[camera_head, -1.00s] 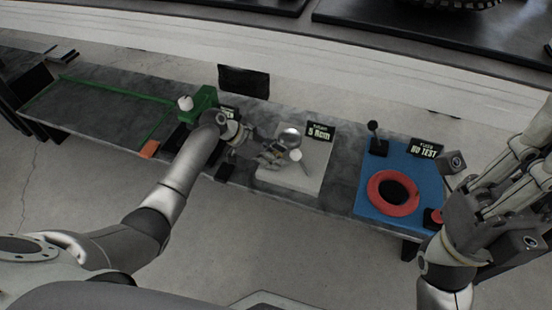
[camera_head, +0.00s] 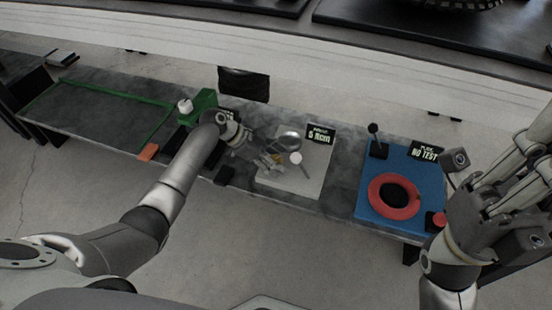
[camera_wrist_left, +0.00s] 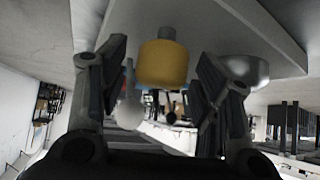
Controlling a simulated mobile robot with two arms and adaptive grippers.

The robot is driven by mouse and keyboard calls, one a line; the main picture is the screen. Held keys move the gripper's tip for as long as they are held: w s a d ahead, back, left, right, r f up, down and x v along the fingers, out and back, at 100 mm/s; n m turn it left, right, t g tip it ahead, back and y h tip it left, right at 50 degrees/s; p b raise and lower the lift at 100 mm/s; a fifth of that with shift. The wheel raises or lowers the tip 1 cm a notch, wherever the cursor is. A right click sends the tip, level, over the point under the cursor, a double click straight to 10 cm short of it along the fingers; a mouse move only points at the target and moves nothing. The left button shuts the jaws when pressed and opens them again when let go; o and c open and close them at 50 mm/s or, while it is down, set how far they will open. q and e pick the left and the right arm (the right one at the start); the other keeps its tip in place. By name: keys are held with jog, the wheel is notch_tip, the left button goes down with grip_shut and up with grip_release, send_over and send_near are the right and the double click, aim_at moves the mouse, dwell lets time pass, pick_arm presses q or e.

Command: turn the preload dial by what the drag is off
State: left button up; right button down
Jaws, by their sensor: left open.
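A pale plate (camera_head: 313,188) on the bench carries a silver round part (camera_head: 290,141), a white knob with a thin stem (camera_head: 296,158) and a small yellow piece (camera_head: 276,159). I cannot tell which part is the preload dial. A sign reading "5 Ncm" (camera_head: 320,135) stands at the plate's back. My left gripper (camera_head: 262,160) is open at the plate's left side. In the left wrist view a yellow cylinder (camera_wrist_left: 162,65) shows between its spread fingers, with no clear contact. The silver part (camera_wrist_left: 240,69) is right of it, the white ball (camera_wrist_left: 128,113) left. My right gripper (camera_head: 500,205) is at right.
A blue board (camera_head: 366,200) with a red ring (camera_head: 378,203), a black lever (camera_head: 376,140) and a red button (camera_head: 439,218) stands at right, with a sign reading "NO TEST" (camera_head: 425,153). A green fixture (camera_head: 204,100) is left of the plate. A black screen (camera_head: 243,84) stands behind.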

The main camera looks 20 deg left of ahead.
pick_arm(q)
jog(key=v, duration=1.2)
dwell(0.3)
